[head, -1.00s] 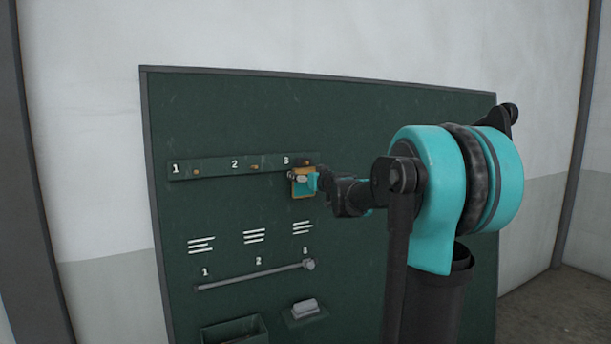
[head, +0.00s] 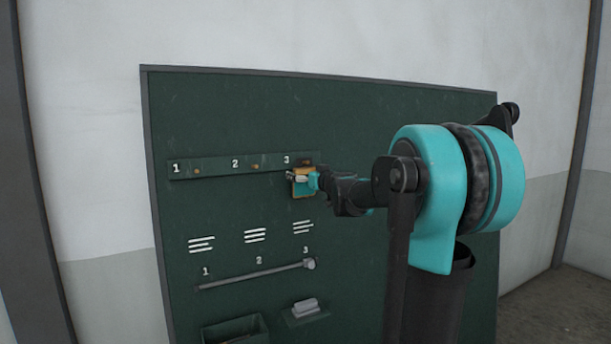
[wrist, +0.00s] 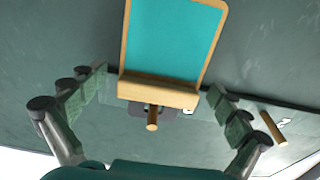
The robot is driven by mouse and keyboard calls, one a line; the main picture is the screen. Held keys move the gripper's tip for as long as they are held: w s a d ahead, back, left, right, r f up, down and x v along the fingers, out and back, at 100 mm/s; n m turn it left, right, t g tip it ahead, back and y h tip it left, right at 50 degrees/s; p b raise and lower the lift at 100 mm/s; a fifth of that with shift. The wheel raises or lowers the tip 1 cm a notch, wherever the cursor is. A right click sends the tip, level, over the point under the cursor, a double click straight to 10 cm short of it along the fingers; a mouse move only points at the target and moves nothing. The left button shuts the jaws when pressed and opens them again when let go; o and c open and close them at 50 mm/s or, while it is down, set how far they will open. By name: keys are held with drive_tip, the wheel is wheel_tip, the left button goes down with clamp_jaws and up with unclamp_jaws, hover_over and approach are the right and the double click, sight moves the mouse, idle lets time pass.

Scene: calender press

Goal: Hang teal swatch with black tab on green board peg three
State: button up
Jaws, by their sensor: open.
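The teal swatch (wrist: 172,40) has a light wooden edge and a wooden bar at its tab end. It hangs against the green board, below number 3 in the head view (head: 305,190). In the wrist view a dark tab (wrist: 137,110) shows behind the bar, with a wooden peg (wrist: 152,118) sticking out in front of it. The tab appears to be around this peg, which is peg three (head: 307,162) in the head view. My gripper (wrist: 158,95) is open, its fingers on either side of the swatch's bar with clear gaps. It also shows in the head view (head: 302,179).
Pegs one (head: 197,171) and two (head: 255,167) on the rail are empty. Below are a grey rod (head: 255,274), an open bin (head: 235,329) and an eraser-like block on a small shelf (head: 305,308).

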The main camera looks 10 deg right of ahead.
drive_tip(key=v, duration=1.2)
drive_tip(key=s+a+f+g, duration=0.4)
drive_tip(key=s+f, duration=0.4)
drive_tip(key=f, duration=0.5)
drive_tip(key=s+a+f+g, duration=0.35)
drive_tip(key=s+f, duration=0.35)
drive_tip(key=f, duration=0.6)
drive_tip(key=s+d+f+m+g+h, duration=0.1)
drive_tip(key=s+d+f, duration=0.3)
drive_tip(key=s+f, duration=0.4)
drive_tip(key=s+d+f+m+g+h, duration=0.2)
drive_tip(key=s+d+f+g+h, duration=0.2)
drive_tip(key=s+f, duration=0.4)
drive_tip(key=shift+s+d+f+m, duration=0.2)
drive_tip(key=shift+s+d+m, duration=0.1)
drive_tip(key=shift+s, duration=0.3)
